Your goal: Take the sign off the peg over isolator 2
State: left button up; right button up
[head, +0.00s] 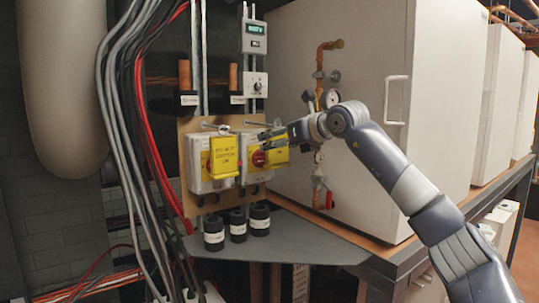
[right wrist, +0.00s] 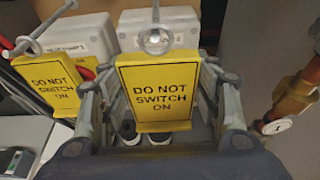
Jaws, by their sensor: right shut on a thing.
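Two yellow "DO NOT SWITCH ON" signs are at two white isolator boxes on a wooden board. The left sign (head: 223,156) hangs in front of the left isolator (head: 196,168); it also shows in the right wrist view (right wrist: 50,83). My right gripper (head: 270,140) is shut on the right sign (right wrist: 156,92), its fingers at the sign's two side edges, in front of the right isolator (head: 252,175). A metal peg with a round end (right wrist: 155,40) is at this sign's top; I cannot tell whether the sign still hangs on it. My left gripper is not in view.
Grey and red cables (head: 125,110) run down left of the board. A copper pipe with a gauge and valves (head: 321,100) stands close on the right, beside a large white cabinet (head: 370,60).

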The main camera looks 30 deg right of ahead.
jog(key=shift+s+d+r+b, duration=0.15)
jog(key=shift+s+b, duration=1)
jog(key=shift+s, duration=1.1)
